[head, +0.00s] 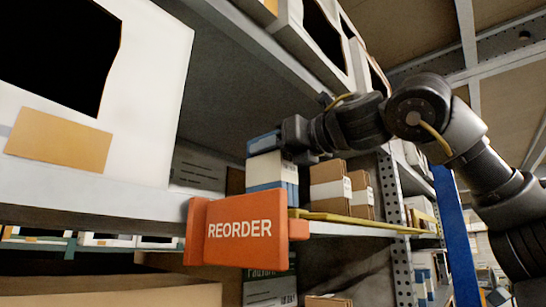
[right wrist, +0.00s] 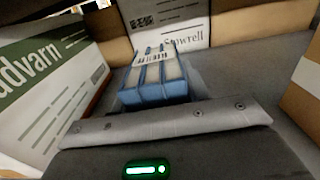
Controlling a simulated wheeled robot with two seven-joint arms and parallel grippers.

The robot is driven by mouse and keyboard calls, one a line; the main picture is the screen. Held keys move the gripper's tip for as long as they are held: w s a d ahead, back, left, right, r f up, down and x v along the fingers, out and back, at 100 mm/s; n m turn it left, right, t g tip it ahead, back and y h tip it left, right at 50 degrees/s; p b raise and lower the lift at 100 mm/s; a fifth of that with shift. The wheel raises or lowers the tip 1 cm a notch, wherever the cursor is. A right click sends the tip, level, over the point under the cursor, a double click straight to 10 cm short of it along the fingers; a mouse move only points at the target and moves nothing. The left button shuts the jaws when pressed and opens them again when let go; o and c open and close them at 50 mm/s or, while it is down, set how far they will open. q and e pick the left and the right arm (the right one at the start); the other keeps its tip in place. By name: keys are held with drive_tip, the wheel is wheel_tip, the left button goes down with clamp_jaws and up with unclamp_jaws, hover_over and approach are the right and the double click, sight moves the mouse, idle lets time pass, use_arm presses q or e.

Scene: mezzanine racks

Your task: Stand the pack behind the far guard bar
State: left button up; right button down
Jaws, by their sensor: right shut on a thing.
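The blue-and-white pack (head: 272,168) is at my right gripper (head: 300,143), inside the shelf bay in the head view. In the right wrist view the banded, labelled pack (right wrist: 155,75) lies just beyond the gripper's grey edge (right wrist: 165,122). The right gripper is shut on the pack; its fingertips are mostly hidden. A yellow guard bar (head: 365,221) runs along the shelf's front edge, right of the orange sign. The pack shows above and behind the sign; I cannot tell whether its base touches the shelf. My left gripper is out of view.
An orange REORDER sign (head: 240,231) juts out in front of the shelf edge. Brown cartons (head: 327,186) stand right of the pack. In the wrist view a green-and-white box (right wrist: 45,85) is at left, a Stowrell carton (right wrist: 180,25) behind, and a brown box (right wrist: 303,88) at right.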

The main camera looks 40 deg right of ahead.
drive_tip(key=shift+f, duration=0.45)
drive_tip(key=shift+w+d+f, duration=0.15)
drive_tip(key=shift+d+f, duration=0.15)
drive_tip(key=shift+f, duration=0.05)
drive_tip(key=shift+a, duration=0.25)
drive_tip(key=c, duration=1.2)
unclamp_jaws()
drive_tip(key=shift+f, duration=0.15)
drive_tip(key=o, duration=0.5)
drive_tip(key=shift+d, duration=0.1)
